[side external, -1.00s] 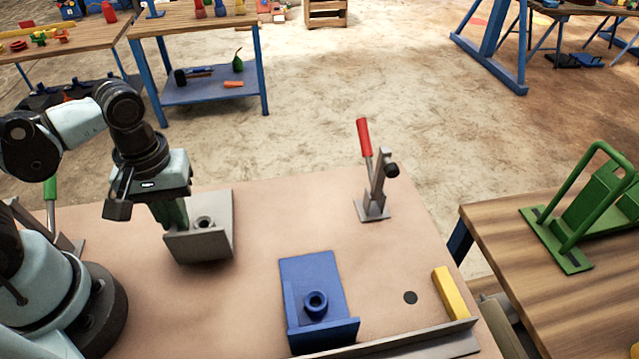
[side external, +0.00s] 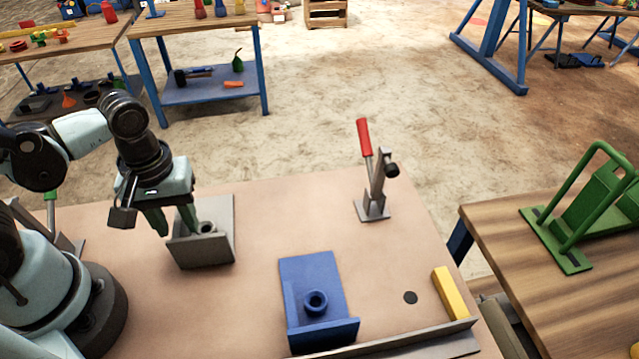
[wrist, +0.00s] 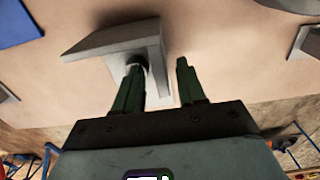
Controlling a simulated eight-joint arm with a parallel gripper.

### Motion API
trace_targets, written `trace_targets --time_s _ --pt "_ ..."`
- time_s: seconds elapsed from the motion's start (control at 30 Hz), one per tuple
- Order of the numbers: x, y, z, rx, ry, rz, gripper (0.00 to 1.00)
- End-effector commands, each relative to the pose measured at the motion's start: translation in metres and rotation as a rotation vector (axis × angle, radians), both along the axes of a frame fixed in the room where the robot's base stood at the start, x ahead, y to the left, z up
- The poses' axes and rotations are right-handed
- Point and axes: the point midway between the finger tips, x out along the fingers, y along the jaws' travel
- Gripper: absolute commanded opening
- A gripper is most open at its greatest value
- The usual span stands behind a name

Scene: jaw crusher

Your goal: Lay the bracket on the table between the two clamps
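A grey L-shaped bracket (side external: 219,246) with a round boss sits on the tan table at the left; it also shows in the wrist view (wrist: 108,40). My gripper (side external: 178,230) is low over it, fingers spread. In the wrist view, the two green fingers (wrist: 159,64) stand apart, with an edge of the bracket between them and the left finger overlapping the boss. I cannot tell whether they touch it. A red-handled clamp (side external: 374,190) stands at the table's right rear. A green-handled clamp (side external: 50,205) is at the far left, partly hidden by my arm.
A blue L-shaped part (side external: 311,275) with a round boss lies at the table's front middle. A yellow bar (side external: 450,292) and a grey rail (side external: 400,345) are at the front right. Bare table lies between the grey bracket and the red-handled clamp.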

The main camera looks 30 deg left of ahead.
Motion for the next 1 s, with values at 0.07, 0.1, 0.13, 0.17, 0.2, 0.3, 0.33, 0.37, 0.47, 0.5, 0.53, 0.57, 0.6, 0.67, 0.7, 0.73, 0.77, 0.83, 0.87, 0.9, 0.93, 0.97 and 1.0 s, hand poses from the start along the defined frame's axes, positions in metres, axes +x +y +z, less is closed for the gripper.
trace_targets --time_s 0.07,0.1,0.13,0.17,0.2,0.3,0.33,0.37,0.47,0.5,0.53,0.57,0.6,0.67,0.7,0.73,0.77,0.83,0.87,0.9,0.93,0.97,1.0 --pt "0.000 0.000 0.000 0.000 0.000 0.000 0.40" --pt "0.000 0.000 0.000 0.000 0.000 0.000 0.40" --pt "0.000 0.000 0.001 0.000 0.000 0.000 0.40" --pt "0.000 0.000 0.001 0.000 0.000 0.000 0.40" --pt "0.000 0.000 0.003 0.000 0.000 0.000 0.40" --pt "0.000 0.000 0.008 0.000 0.000 0.000 0.40" --pt "0.000 0.000 0.010 0.000 0.000 0.000 0.40" --pt "0.000 0.000 0.012 0.000 0.000 0.000 0.40" --pt "0.000 0.000 0.021 0.000 0.000 0.000 0.40" --pt "0.000 0.000 0.024 0.000 0.000 0.000 0.40" --pt "-0.001 0.000 0.027 0.000 0.000 0.000 0.40" --pt "-0.001 0.000 0.029 0.000 0.000 0.000 0.40" --pt "0.000 0.000 0.034 0.000 0.000 0.000 0.40" --pt "0.000 0.000 0.039 0.000 0.000 0.000 0.40" --pt "0.000 0.000 0.044 0.000 0.000 0.000 0.40" --pt "0.000 0.000 0.047 0.000 0.000 0.000 0.40" --pt "-0.001 0.000 0.050 0.000 0.000 0.000 0.40" --pt "0.000 0.000 0.058 0.000 0.000 0.000 0.40" --pt "0.000 0.000 0.061 0.000 0.000 0.000 0.40" --pt "0.000 0.000 0.066 0.000 0.000 0.000 0.40" --pt "0.000 0.000 0.070 0.000 0.000 0.000 0.40" --pt "0.000 0.000 0.073 0.000 0.000 0.000 0.40" --pt "-0.001 0.000 0.078 0.000 0.000 0.000 0.40"
